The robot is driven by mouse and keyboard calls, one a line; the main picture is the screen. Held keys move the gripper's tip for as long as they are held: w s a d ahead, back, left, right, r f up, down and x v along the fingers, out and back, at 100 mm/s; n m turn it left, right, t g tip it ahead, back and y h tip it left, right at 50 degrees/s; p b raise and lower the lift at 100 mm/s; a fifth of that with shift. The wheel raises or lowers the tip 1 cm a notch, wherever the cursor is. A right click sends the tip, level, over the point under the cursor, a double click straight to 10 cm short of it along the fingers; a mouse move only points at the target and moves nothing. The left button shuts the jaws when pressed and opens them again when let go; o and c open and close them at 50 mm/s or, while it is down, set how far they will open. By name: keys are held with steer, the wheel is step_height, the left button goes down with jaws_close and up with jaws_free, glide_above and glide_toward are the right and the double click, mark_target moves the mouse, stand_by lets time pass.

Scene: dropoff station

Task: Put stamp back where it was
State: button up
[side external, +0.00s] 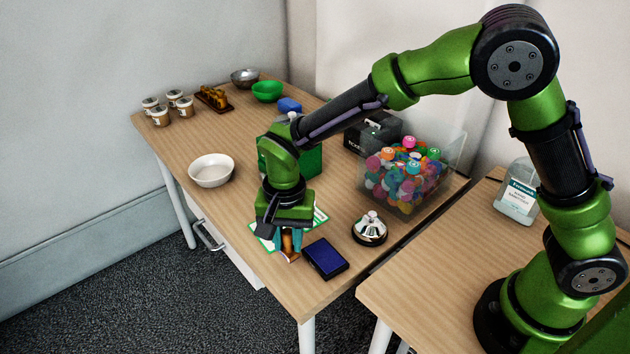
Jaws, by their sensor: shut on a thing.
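The stamp (291,244) has a brown wooden handle and stands upright between my gripper's fingers. My gripper (289,240) points down and is shut on the stamp, low over the front of the table. A blue ink pad (325,258) in a dark case lies just right of the stamp. A white card with a green border (321,215) lies under and behind my gripper, partly hidden by it. I cannot tell whether the stamp's base touches the table or the card.
A green box (309,160) is behind my gripper.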

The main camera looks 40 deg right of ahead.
mark_target(288, 251)
steer(key=shift+w+f, duration=0.1)
steer(key=shift+f, duration=1.7)
steer(key=shift+f, duration=0.1)
steer(key=o, duration=0.8)
steer(key=shift+o, duration=0.2)
step_height(288, 251, up, 12)
steer(key=shift+r, duration=0.1)
steer(key=s+d+r+n+t+y, duration=0.25)
steer(key=s+d+r, duration=0.35)
steer(key=d+r, duration=0.4)
steer(key=s+d+n+t, duration=0.2)
steer(key=s+d+t, duration=0.2)
steer(key=s+d, duration=0.4)
steer(key=shift+s+d+r+t, duration=0.15)
steer(key=shift+s+t, duration=0.2)
steer(key=shift+s, duration=0.25)
steer(key=shift+n+h, duration=0.25)
